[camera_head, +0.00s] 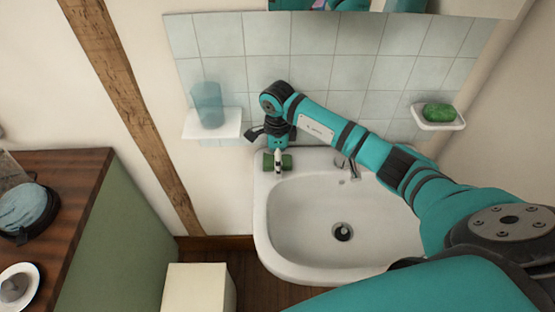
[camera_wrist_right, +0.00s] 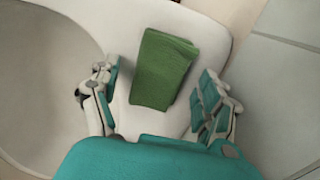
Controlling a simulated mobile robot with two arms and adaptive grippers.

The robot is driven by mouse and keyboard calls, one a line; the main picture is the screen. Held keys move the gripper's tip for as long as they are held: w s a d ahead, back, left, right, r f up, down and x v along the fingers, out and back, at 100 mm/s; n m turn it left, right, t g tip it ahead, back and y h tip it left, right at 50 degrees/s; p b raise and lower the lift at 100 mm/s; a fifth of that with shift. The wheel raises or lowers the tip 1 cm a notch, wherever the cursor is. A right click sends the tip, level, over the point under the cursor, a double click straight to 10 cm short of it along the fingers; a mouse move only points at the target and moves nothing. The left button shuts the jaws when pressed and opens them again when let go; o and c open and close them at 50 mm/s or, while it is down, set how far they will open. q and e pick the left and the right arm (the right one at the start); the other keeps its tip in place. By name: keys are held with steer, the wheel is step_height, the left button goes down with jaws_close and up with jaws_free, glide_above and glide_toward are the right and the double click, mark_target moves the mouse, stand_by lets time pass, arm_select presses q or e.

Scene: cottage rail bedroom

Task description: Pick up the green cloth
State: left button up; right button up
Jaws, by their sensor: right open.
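The green cloth (camera_wrist_right: 163,69) is folded into a small rectangle. It lies on the back-left corner of the white washbasin's rim. In the head view only parts of the cloth (camera_head: 286,161) show on either side of my right gripper (camera_head: 278,162). The right gripper is directly above the cloth, pointing down. In the right wrist view the gripper (camera_wrist_right: 155,100) is open, with one finger on each side of the cloth and a gap between each finger and the cloth. My left gripper is not in view.
The white washbasin (camera_head: 310,262) has a drain and a tap (camera_head: 347,166) right of the cloth. A small shelf (camera_head: 222,130) with a blue tumbler (camera_head: 207,104) is on the tiled wall. A soap dish (camera_head: 431,122) holds green soap (camera_head: 439,112). A wooden-topped cabinet (camera_head: 75,205) stands left.

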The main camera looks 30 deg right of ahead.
steer(key=c, duration=1.1)
steer(key=shift+c, duration=0.2)
steer(key=shift+r, duration=0.1)
steer(key=shift+r+b, duration=0.35)
steer(key=shift+r, duration=0.2)
step_height(320, 180, up, 2)
steer(key=shift+s+r+b, duration=0.1)
steer(key=shift+b, duration=0.4)
steer(key=s+a+b, duration=0.1)
steer(key=s+a, duration=0.2)
steer(key=s, duration=0.4)
steer(key=s+a+r+b, duration=0.1)
steer(key=s+a+b, duration=0.1)
steer(key=s, duration=0.5)
steer(key=shift+s+a+r, duration=0.25)
steer(key=shift+a, duration=0.5)
steer(key=o, duration=0.3)
steer(key=c, duration=0.3)
